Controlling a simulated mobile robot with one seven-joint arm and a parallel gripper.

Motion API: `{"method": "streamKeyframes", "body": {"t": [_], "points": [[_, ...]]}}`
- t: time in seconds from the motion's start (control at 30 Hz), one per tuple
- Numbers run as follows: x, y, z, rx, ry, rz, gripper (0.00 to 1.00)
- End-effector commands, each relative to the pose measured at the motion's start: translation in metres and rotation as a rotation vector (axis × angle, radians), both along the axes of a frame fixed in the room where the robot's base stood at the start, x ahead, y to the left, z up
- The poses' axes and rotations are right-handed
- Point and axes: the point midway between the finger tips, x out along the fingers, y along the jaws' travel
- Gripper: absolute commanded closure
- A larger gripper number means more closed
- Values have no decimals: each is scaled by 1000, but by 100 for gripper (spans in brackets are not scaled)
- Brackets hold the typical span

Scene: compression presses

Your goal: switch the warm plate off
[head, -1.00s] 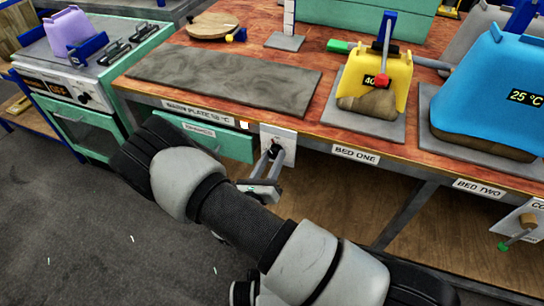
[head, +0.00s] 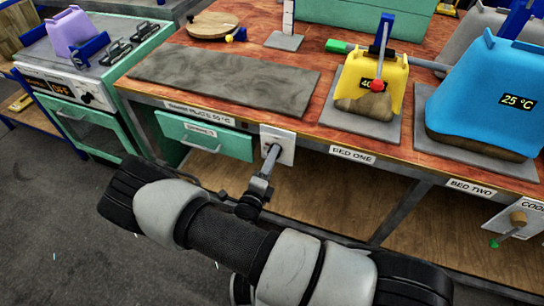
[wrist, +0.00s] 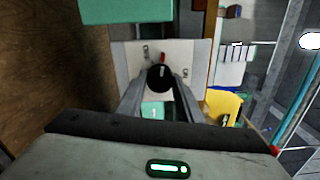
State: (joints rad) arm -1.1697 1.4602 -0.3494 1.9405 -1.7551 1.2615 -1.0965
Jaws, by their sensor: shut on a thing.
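The warm plate is a flat grey slab (head: 225,80) on the bench top, with a "WARM PLATE" label (head: 199,114) on the bench edge below it. Its black round knob (wrist: 160,77) sits on a pale switch panel (head: 284,139) under the bench edge. A small red mark (wrist: 163,57) shows just above the knob in the wrist view. My gripper (head: 271,156) reaches the panel from the front. In the wrist view my gripper's fingers (wrist: 160,88) are shut on the knob, one on each side. The knob is mostly hidden in the head view.
A green drawer (head: 205,136) is left of the panel. A yellow press cover (head: 372,80) and a blue one (head: 485,95) stand on the bench to the right. Another knob panel (head: 515,220) is at far right. A stove (head: 85,85) stands left.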

Motion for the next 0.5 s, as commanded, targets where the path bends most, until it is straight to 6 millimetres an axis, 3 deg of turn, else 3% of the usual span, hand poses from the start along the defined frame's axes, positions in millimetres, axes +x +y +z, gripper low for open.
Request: {"method": "streamKeyframes", "body": {"t": [0.5], "points": [[-1, 0, 0, -438, 161, 0, 90]]}}
